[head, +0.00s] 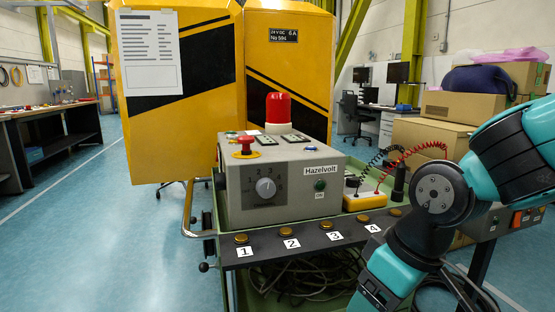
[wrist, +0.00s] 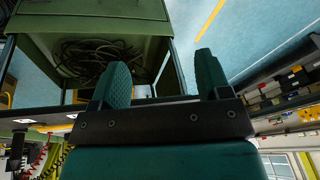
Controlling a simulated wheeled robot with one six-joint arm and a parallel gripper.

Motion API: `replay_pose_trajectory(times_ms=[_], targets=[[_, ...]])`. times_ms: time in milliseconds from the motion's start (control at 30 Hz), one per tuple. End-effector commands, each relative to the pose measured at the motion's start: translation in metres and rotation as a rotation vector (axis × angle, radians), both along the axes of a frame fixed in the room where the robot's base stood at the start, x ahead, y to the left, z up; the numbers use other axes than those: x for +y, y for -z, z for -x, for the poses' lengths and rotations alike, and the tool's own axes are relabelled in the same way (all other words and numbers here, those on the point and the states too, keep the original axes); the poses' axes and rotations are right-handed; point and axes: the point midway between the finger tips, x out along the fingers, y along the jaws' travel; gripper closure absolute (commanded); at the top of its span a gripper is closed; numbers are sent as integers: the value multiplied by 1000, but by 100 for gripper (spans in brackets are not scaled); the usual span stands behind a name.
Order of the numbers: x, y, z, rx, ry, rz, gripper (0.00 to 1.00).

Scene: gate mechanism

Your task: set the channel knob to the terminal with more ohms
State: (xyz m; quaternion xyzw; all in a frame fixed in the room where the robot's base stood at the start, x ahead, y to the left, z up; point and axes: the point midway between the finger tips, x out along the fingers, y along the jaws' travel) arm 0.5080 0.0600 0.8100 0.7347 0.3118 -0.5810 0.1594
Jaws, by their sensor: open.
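The channel knob (head: 266,187) is a grey round dial on the front of a grey box (head: 320,165) labelled "Hazelvolt". Numbers surround it; its exact setting is too small to read surely. Brass terminals numbered 1 (head: 241,239), 2 (head: 284,231), 3 (head: 326,225) and 4 (head: 363,219) line the dark front ledge. A yellow meter (head: 365,201) with red and black coiled leads stands right of the box; its reading is not visible. My gripper (wrist: 163,80) is open and empty in the wrist view, apart from the knob. Its fingers do not show clearly in the head view.
A red stop button (head: 245,145) and a red beacon (head: 279,108) top the box. Cables (head: 310,278) lie on the cart's lower shelf. A yellow-black cabinet (head: 180,140) with a paper sheet (head: 150,53) stands behind. Cardboard boxes (head: 460,106) are at right. Floor at left is clear.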

Motion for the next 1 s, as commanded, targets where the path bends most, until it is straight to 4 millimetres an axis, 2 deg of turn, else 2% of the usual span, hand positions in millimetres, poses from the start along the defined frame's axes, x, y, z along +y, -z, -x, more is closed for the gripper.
replay_pose_trajectory(times_ms=[33,100,300,500,700,800,1000], targets=[[5,-36,-23,-25,-15,28,30],[9,-52,-53,-76,-37,70,30],[22,-87,-131,-220,-121,215,30],[35,-112,-194,-362,-242,392,30],[48,-132,-238,-500,-398,595,30],[54,-141,-253,-567,-486,704,30],[67,-157,-266,-700,-705,948,30]])
